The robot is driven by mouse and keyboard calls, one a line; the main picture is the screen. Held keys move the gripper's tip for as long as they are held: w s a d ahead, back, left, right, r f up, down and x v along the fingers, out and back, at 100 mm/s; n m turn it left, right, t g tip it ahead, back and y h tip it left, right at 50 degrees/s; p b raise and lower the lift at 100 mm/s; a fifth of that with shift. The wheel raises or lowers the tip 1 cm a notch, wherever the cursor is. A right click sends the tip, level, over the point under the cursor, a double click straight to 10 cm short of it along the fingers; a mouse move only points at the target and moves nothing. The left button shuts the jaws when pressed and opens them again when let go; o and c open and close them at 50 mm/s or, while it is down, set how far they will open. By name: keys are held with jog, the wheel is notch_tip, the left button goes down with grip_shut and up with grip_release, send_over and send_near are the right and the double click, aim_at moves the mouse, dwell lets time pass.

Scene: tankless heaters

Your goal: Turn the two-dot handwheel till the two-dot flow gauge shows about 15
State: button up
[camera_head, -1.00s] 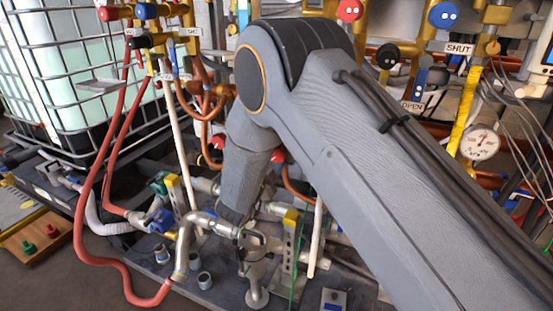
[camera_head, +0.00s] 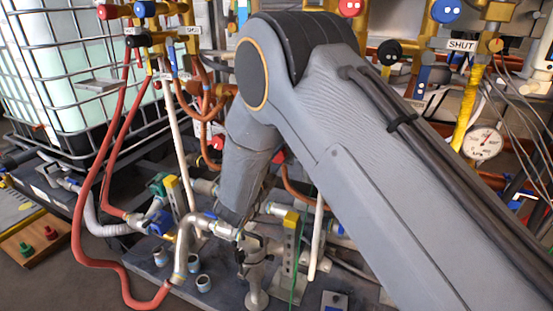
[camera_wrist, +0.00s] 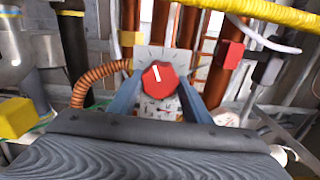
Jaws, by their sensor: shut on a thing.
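In the wrist view a red handwheel (camera_wrist: 157,75) with a white pointer mark sits in front of a pale dial plate (camera_wrist: 180,58). My gripper (camera_wrist: 160,86) has its two blue-grey fingers on either side of it, shut on it. The pointer leans slightly left of straight up. No dot marks can be made out on this wheel or gauge. My gripper is hidden in the head view.
In the head view a round white gauge (camera_head: 484,142) hangs at the right, near loose wires. Blue (camera_head: 444,12) and black (camera_head: 389,52) knobs with two dots sit above my arm. A red hose (camera_head: 90,200) and a caged tank (camera_head: 70,70) are at the left.

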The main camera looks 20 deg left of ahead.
jog(key=o, duration=1.1)
jog(key=shift+c, duration=0.2)
jog(key=shift+s, duration=0.15)
jog(key=s, duration=0.7)
jog(key=shift+s+a, duration=0.25)
jog(key=shift+a, duration=0.1)
jog(key=shift+d, duration=0.1)
